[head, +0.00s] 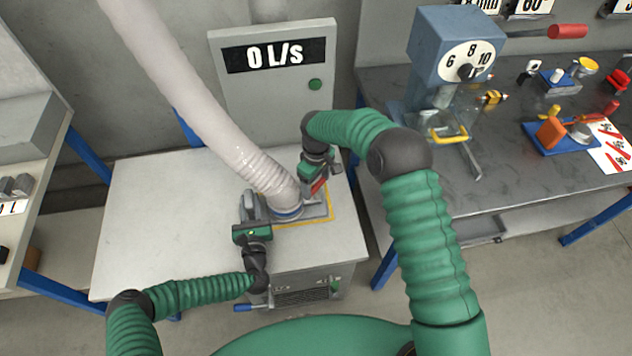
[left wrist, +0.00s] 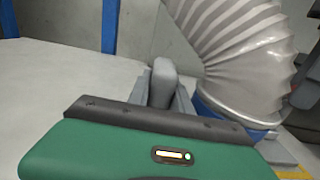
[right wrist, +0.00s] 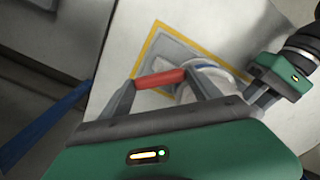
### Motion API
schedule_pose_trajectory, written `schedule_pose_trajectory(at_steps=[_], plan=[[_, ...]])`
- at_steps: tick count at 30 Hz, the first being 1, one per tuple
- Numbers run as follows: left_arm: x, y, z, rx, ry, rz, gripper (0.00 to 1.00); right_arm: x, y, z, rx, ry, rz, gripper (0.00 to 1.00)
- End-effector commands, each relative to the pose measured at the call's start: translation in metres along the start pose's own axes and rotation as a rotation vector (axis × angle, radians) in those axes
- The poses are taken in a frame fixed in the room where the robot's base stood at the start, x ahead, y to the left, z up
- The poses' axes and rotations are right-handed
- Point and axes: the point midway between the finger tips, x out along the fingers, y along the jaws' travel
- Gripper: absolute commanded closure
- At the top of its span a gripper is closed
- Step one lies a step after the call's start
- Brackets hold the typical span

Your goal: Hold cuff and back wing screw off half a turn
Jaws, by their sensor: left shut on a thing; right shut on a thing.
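The white ribbed hose (head: 215,120) ends in a cuff with a blue band (head: 288,212), seated on a grey plate (head: 318,208) on the white bench. The blue cuff band also shows in the left wrist view (left wrist: 232,115). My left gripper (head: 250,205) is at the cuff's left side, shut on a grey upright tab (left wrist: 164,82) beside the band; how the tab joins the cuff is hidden. In the right wrist view, the red wing (right wrist: 160,78) lies crosswise between the fingertips.
A yellow outline (head: 331,200) frames the plate. A grey cabinet (head: 270,75) reading "0 L/s" with a green button stands behind. A dark workbench (head: 520,180) at right carries a blue dial device (head: 445,60) and small tools. The bench's left half (head: 160,210) is clear.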

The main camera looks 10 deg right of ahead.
Motion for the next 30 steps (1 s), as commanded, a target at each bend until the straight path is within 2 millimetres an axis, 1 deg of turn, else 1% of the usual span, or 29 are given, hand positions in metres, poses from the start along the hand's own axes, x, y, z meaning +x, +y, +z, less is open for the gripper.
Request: schedule_pose_trajectory(at_steps=[3, 9, 25, 26, 30], plan=[[-0.0008, -0.0016, -0.0006, 0.000, 0.002, -0.004, 1.00, -0.0009, -0.0003, -0.0014, -0.060, 0.004, 0.000, 0.68], [-0.0008, -0.0016, -0.0007, 0.000, 0.002, -0.004, 1.00, -0.0009, -0.0004, -0.0015, -0.122, 0.004, 0.000, 0.68], [-0.0008, -0.0016, -0.0007, 0.000, 0.002, -0.004, 1.00, -0.0008, -0.0001, -0.0015, -0.143, 0.004, 0.001, 0.68], [-0.0008, -0.0016, -0.0008, 0.000, 0.002, -0.004, 1.00, -0.0008, -0.0001, -0.0015, -0.143, 0.004, 0.001, 0.24], [-0.0007, -0.0013, -0.0008, 0.000, 0.002, -0.003, 1.00, -0.0005, 0.0000, -0.0010, -0.143, 0.003, 0.001, 0.06]])
